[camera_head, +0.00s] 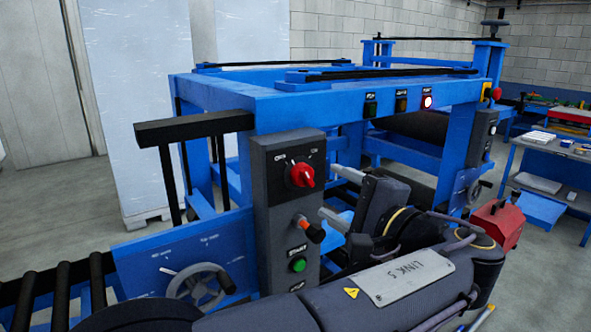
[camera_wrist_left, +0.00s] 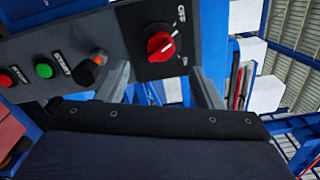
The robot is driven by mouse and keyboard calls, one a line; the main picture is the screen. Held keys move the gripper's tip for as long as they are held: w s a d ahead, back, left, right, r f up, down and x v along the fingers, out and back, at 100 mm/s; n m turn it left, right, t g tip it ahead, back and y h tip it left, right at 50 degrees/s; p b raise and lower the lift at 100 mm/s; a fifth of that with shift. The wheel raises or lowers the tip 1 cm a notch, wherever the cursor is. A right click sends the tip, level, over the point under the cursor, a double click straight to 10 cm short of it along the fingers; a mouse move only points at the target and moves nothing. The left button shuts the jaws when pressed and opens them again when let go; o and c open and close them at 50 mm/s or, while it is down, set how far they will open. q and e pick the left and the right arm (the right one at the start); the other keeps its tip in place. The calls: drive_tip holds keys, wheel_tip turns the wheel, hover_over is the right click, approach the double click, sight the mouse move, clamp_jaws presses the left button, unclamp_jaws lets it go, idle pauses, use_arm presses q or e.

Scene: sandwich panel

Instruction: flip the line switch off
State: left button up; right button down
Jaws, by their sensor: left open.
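A dark grey control panel (camera_head: 274,220) stands at the front of the blue machine. It carries a red rotary switch (camera_head: 302,175) with small on/off lettering above it, and below that an orange-tipped lever (camera_head: 309,230). My left gripper (camera_head: 328,192) is open and empty, its fingers pointing at the panel from the right. In the left wrist view the red rotary switch (camera_wrist_left: 160,46) shows ahead, between the two fingers. The lever (camera_wrist_left: 88,70) is left of the left finger there. I cannot tell whether a finger touches the panel. My right gripper is out of view.
A green button (camera_head: 298,265) is low on the panel; a red button (camera_wrist_left: 6,79) shows beside it in the wrist view. A handwheel (camera_head: 200,284) and black rollers (camera_head: 60,287) are at left. A red box (camera_head: 498,223) and a blue table (camera_head: 555,165) are at right.

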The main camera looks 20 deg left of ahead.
sight(310, 179)
use_arm(q)
drive_tip(key=p+x, duration=0.2)
drive_tip(key=x, duration=0.5)
drive_tip(key=shift+w+a, duration=0.15)
drive_tip(key=shift+a, duration=0.1)
drive_tip(key=shift+c, duration=0.3)
drive_tip(key=c, duration=0.9)
drive_tip(key=n+b, duration=0.1)
drive_tip(key=b, duration=0.1)
drive_tip(key=n+b, duration=0.1)
drive_tip(key=b, duration=0.1)
drive_tip(key=shift+f, duration=0.3)
drive_tip(key=shift+r+n+b, duration=0.2)
drive_tip(key=shift+n+b, duration=0.45)
drive_tip(key=shift+n, duration=0.05)
drive_tip(key=shift+r, duration=0.1)
drive_tip(key=o, duration=1)
drive_tip(key=shift+c, duration=0.2)
